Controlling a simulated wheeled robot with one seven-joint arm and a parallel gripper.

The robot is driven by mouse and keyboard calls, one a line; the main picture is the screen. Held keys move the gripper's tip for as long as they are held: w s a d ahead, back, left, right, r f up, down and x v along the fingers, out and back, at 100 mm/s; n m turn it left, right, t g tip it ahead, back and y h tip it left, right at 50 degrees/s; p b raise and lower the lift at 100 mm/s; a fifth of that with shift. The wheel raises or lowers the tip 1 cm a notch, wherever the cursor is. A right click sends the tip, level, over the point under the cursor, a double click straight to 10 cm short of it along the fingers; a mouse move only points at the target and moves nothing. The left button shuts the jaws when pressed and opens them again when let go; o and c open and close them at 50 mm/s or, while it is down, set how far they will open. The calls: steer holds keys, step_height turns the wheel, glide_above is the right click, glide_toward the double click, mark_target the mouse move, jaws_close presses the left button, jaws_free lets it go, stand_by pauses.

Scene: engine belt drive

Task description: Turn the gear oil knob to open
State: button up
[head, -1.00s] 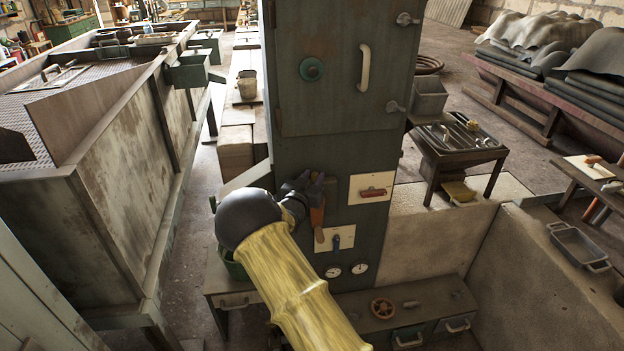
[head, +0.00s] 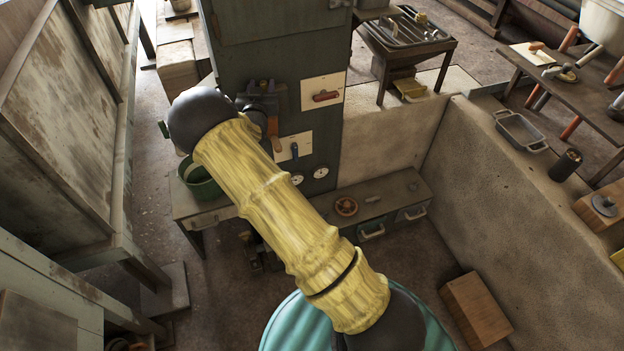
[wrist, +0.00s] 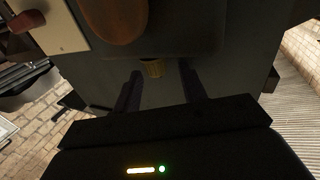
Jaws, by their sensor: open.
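My gripper (head: 266,100) is at the front of the tall grey-green cabinet (head: 275,55), partly covered by my own arm in the head view. In the wrist view my gripper (wrist: 160,84) is open, its two dark fingers apart.
A cream plate with a red handle (head: 326,96) is right of the gripper, and a plate with a blue lever (head: 294,149) is below. A brown handwheel (head: 346,206) sits on the low bench. A green bucket (head: 203,186) stands at left. A concrete wall (head: 520,220) bounds the right.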

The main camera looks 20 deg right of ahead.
steer(key=shift+s+d+r+n+t+y+p, duration=0.1)
steer(key=shift+d+n+t+y+p, duration=0.15)
steer(key=shift+n+y+p, duration=0.75)
steer(key=shift+d+n+t+y+p, duration=0.2)
steer(key=shift+n+y+p, duration=0.35)
steer(key=shift+y+p, duration=0.5)
steer(key=shift+s+d+r+n+t+y+p, duration=0.2)
steer(key=shift+n+y+p, duration=0.55)
steer(key=shift+y, duration=0.6)
steer(key=n+y, duration=0.1)
steer(key=n+y+p, duration=0.1)
steer(key=y+p, duration=0.1)
steer(key=y, duration=0.1)
steer(key=shift+w+d+f+n+g, duration=0.2)
steer(key=shift+d+f+n+g, duration=0.1)
steer(key=shift+n+g, duration=0.1)
steer(key=b+v, duration=0.3)
steer(key=v, duration=1.4)
steer(key=s+d+f+m+g+h+b, duration=0.1)
steer(key=d+f+m+g+h+b, duration=0.4)
steer(key=f+b, duration=0.3)
steer(key=s+a+f+g+b, duration=0.5)
steer(key=s+f+b, duration=0.1)
steer(key=s+b, duration=0.3)
steer(key=shift+s+a+f+h, duration=0.2)
steer(key=shift+s+f+h, duration=0.15)
steer(key=shift+s, duration=0.3)
steer(key=shift+s, duration=0.1)
